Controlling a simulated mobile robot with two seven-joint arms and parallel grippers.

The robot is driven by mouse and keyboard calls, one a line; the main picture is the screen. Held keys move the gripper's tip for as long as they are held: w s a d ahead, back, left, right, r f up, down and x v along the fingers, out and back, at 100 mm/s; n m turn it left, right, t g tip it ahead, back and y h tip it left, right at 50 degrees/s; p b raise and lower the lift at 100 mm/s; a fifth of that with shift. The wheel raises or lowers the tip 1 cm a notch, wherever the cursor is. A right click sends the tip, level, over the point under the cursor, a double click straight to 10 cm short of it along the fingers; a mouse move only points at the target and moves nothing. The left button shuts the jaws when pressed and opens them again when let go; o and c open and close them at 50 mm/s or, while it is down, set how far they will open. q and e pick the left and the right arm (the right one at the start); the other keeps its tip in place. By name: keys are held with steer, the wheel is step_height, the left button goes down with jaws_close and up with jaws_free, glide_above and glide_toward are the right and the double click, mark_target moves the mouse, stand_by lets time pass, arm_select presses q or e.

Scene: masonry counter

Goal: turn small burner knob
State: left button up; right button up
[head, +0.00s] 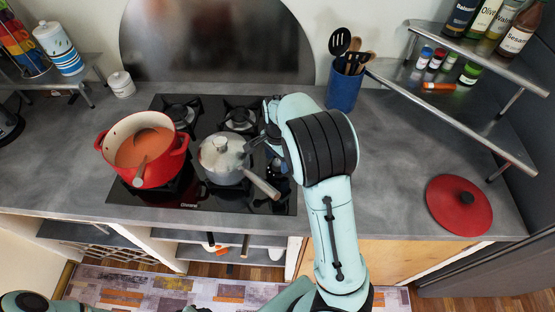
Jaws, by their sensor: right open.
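The black glass cooktop (233,202) is set into the grey counter. Its control area at the right (281,182) shows dark knob-like shapes, partly covered by my right arm and the saucepan handle. I cannot tell which one is the small burner knob. My right gripper (254,144) is open and empty over the right part of the cooktop, just right of the saucepan lid. I cannot tell whether it touches anything. My left gripper is out of view; only part of my left arm shows at the lower left.
A grey lidded saucepan (219,171) has its handle pointing toward the lower right. A red pot (174,161) with a ladle stands left of it. A blue utensil holder (343,90) stands behind my arm. A red lid (458,205) lies at the right. The counter between is clear.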

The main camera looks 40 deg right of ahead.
steer(key=shift+w+f, duration=0.1)
steer(key=shift+f, duration=0.45)
